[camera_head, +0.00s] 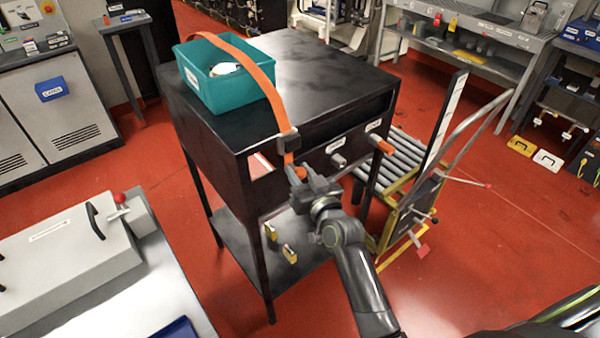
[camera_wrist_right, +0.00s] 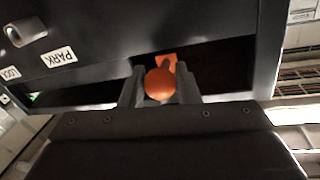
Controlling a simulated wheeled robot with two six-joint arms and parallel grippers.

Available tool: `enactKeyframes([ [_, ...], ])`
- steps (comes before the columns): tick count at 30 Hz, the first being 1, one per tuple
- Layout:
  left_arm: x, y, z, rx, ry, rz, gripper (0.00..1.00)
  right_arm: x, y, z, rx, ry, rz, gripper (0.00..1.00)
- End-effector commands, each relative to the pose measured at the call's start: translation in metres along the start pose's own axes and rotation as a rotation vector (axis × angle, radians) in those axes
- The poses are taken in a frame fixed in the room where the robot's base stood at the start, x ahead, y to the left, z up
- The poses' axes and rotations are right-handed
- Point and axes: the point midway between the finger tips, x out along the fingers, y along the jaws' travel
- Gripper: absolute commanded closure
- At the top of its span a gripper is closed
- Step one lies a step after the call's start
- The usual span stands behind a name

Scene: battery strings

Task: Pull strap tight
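An orange strap (camera_head: 262,84) arches over a teal bin (camera_head: 240,88) on the black cabinet. It runs down through a dark buckle (camera_head: 288,142) at the cabinet's front edge. Its end, with an orange ball (camera_wrist_right: 160,85), hangs below the buckle. My right gripper (camera_head: 302,178) is at this end, in front of the cabinet. In the right wrist view its two fingers (camera_wrist_right: 160,88) flank the ball closely and appear shut on it. How firm the contact is cannot be seen. My left gripper is not in view.
The black cabinet (camera_head: 300,62) has a metal knob (camera_head: 338,160) and an orange handle (camera_head: 381,145) on its front. Small yellow items (camera_head: 289,254) lie on its lower shelf. A roller cart (camera_head: 400,165) stands close at the right.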

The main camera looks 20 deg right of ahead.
Motion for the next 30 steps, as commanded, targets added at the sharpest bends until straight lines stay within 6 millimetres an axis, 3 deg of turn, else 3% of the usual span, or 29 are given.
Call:
enactKeyframes([
  [1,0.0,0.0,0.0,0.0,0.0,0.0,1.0,0.0,0.0,0.0,0.0,0.0,0.0,0.86],
  [4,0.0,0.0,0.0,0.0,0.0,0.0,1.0,0.0,0.0,0.0,0.0,0.0,0.0,0.99],
  [14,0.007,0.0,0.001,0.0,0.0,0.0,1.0,0.0,0.002,0.008,0.0,-0.001,0.0,1.0],
  [30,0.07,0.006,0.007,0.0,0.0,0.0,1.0,0.0,0.014,0.072,0.001,-0.002,0.0,1.0],
])
